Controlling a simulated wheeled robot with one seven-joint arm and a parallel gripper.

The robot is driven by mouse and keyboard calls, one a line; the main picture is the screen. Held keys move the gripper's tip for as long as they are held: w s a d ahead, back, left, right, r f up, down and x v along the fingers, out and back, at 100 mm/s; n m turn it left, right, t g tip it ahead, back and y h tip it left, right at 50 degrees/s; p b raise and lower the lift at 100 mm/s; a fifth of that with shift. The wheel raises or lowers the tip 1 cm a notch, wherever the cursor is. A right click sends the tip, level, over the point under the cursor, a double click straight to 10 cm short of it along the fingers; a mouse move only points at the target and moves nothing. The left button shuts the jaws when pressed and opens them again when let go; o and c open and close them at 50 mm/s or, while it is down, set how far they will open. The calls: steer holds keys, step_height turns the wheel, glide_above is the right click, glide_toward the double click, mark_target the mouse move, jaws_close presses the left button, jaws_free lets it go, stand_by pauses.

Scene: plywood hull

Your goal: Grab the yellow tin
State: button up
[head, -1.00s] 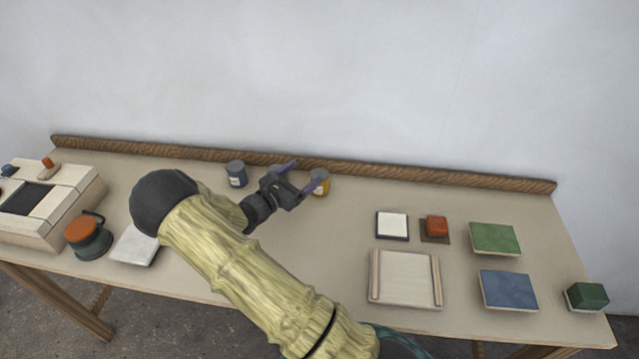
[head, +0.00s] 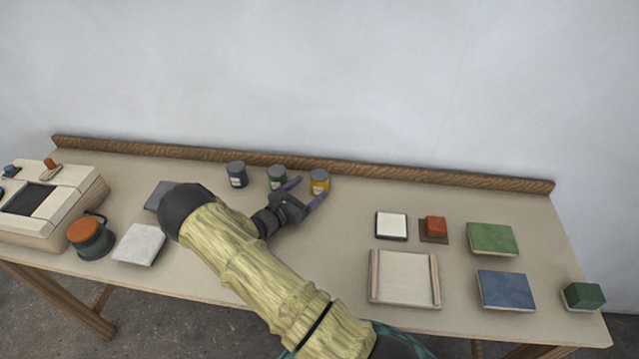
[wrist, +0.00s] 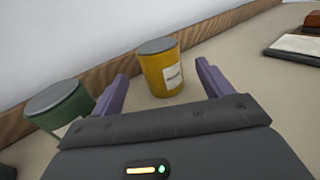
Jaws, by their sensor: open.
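The yellow tin (head: 320,183) has a grey lid and a pale label. It stands upright near the back ledge of the table, at the right end of a row of tins. My gripper (head: 306,192) is open and empty just in front of it and to its left. In the wrist view the yellow tin (wrist: 160,70) shows ahead, beyond and between the two purple fingers of my gripper (wrist: 162,84). The tin appears apart from both fingers.
A green tin (head: 277,177) stands left of the yellow one; it is close outside the left finger in the wrist view (wrist: 60,106). A dark blue-grey tin (head: 237,175) stands farther left. The wooden back ledge (head: 400,174) runs behind.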

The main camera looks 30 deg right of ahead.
mark_target(313, 186)
steer(key=p+x, duration=0.1)
steer(key=x, duration=0.4)
steer(key=shift+w+d, duration=0.15)
steer(key=shift+d, duration=0.2)
steer(key=c, duration=1.2)
steer(key=shift+r, duration=0.1)
step_height(313, 186, up, 10)
steer(key=shift+f+b, duration=0.1)
steer(key=shift+b, duration=0.55)
